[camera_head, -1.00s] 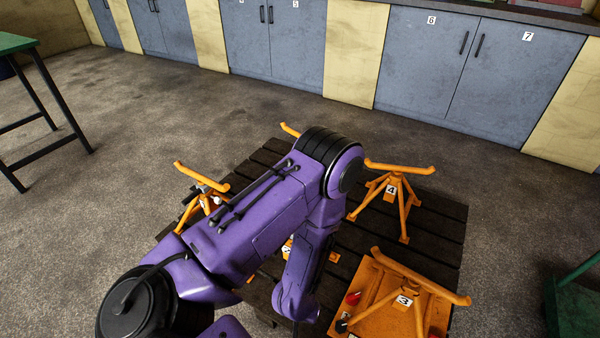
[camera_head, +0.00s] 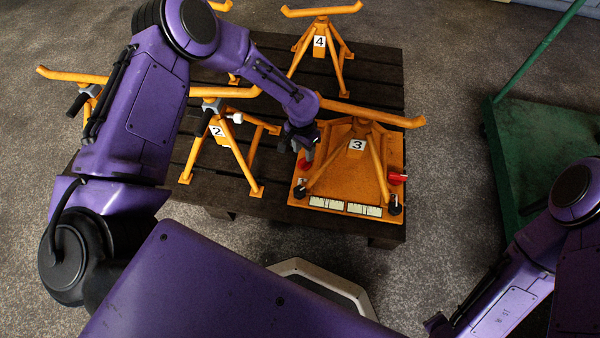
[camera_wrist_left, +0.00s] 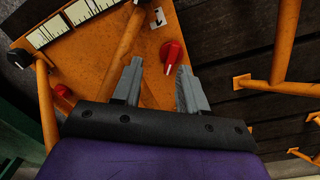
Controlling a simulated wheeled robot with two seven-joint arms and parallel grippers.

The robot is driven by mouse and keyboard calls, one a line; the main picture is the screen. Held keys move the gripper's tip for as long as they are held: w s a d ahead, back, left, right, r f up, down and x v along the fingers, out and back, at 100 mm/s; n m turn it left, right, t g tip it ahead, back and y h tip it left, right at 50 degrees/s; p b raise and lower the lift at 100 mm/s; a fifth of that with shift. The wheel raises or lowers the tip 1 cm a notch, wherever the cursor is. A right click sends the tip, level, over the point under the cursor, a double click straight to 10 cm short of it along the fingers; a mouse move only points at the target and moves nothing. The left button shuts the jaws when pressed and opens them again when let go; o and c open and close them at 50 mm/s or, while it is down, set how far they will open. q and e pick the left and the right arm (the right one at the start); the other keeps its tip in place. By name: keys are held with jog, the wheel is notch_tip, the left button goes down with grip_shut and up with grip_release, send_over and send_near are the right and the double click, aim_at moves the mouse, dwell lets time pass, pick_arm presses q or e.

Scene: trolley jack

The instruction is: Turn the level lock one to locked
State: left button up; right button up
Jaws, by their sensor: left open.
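The orange base with the stand labelled 3 (camera_head: 345,180) sits on the dark pallet. In the left wrist view a red knob (camera_wrist_left: 171,55), beside a white mark (camera_wrist_left: 160,18), lies just beyond the fingertips, nearer the right finger. A second red knob (camera_wrist_left: 62,92) is at the left; a red knob also shows at the base's right side in the head view (camera_head: 397,178). Which knob is level lock one cannot be read. My left gripper (camera_head: 304,152) is over the base's left edge; in the wrist view (camera_wrist_left: 158,78) it is open and empty. My right arm enters at lower right; its finger state is unclear (camera_head: 437,325).
Stands labelled 2 (camera_head: 222,135) and 4 (camera_head: 320,40) stand on the pallet (camera_head: 375,75) near my left arm. Two scale strips (camera_head: 345,207) lie along the base's front edge. A green cart (camera_head: 535,150) stands at the right. Floor is clear between cart and pallet.

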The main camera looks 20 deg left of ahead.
aim_at(301, 162)
pick_arm(q)
jog(key=shift+y, duration=0.3)
jog(key=f+b, duration=0.1)
jog(key=f, duration=0.2)
jog(key=w+a+f+b, duration=0.1)
jog(key=f+b, duration=0.1)
jog(key=f, duration=0.1)
jog(key=f+b, duration=0.1)
jog(key=f, duration=0.3)
jog(key=shift+w+a+f+b, duration=0.1)
jog(key=shift+w+a+b, duration=0.25)
jog(key=shift+b, duration=0.05)
pick_arm(e)
jog(key=f, duration=0.5)
jog(key=shift+s+a+f, duration=0.15)
jog(key=shift+s+f, duration=0.05)
jog(key=shift+f, duration=0.1)
pick_arm(q)
jog(key=shift+c, duration=0.3)
grip_shut()
